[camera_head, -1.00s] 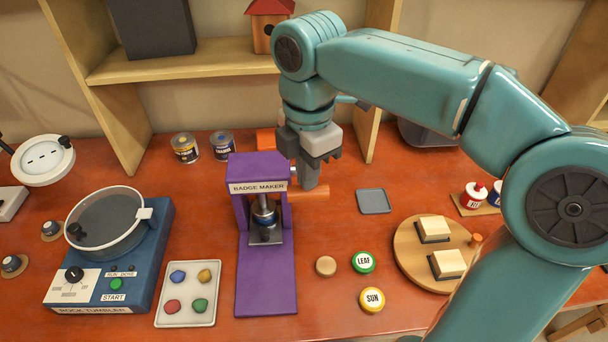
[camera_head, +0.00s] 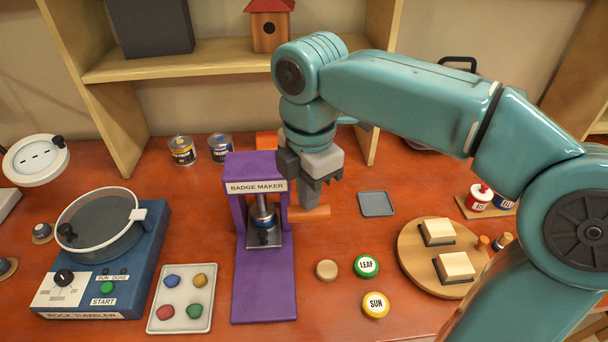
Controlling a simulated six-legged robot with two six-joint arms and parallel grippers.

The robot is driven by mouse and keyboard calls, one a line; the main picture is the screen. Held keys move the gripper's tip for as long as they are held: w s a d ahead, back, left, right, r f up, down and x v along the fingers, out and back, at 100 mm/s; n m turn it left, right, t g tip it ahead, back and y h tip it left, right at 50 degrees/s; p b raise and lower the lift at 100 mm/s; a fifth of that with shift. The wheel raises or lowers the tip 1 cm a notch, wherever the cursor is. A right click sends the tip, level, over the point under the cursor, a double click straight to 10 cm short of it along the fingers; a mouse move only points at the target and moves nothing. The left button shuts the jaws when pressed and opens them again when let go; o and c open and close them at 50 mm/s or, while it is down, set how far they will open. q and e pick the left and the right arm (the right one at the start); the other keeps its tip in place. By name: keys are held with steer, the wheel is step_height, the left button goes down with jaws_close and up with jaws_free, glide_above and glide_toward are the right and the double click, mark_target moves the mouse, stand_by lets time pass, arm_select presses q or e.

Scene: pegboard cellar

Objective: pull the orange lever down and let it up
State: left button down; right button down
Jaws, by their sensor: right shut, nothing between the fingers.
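The purple badge maker (camera_head: 265,285) stands upright in the middle of the table, with a metal press (camera_head: 264,228) under its labelled head. Its orange lever (camera_head: 312,212) shows as a short bar sticking out to the right, low beside the head. Another orange piece (camera_head: 267,139) shows behind the head; how it joins the bar is hidden. My right gripper (camera_head: 309,200) points down, shut and empty, with its fingertips at the top of the orange bar, seemingly touching it. My left gripper is not in view.
The rock tumbler (camera_head: 104,250) and a tray of stones (camera_head: 182,298) stand to the left. Two cans (camera_head: 182,150) sit behind. A leaf badge (camera_head: 366,266), a sun badge (camera_head: 376,304) and a round wooden board (camera_head: 412,262) are to the right. A shelf (camera_head: 200,66) overhangs the back.

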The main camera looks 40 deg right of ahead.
mark_target(308, 220)
steer(key=shift+f, duration=0.5)
steer(key=shift+s+f, duration=0.1)
steer(key=shift+a+f+b, duration=0.1)
steer(key=shift+f+b, duration=0.7)
steer(key=shift+b, duration=0.1)
steer(key=shift+f+b, duration=0.4)
steer(key=shift+f, duration=0.2)
steer(key=shift+f+b, duration=0.7)
steer(key=shift+f, duration=0.15)
steer(key=shift+f+b, duration=0.35)
steer(key=shift+f, duration=0.25)
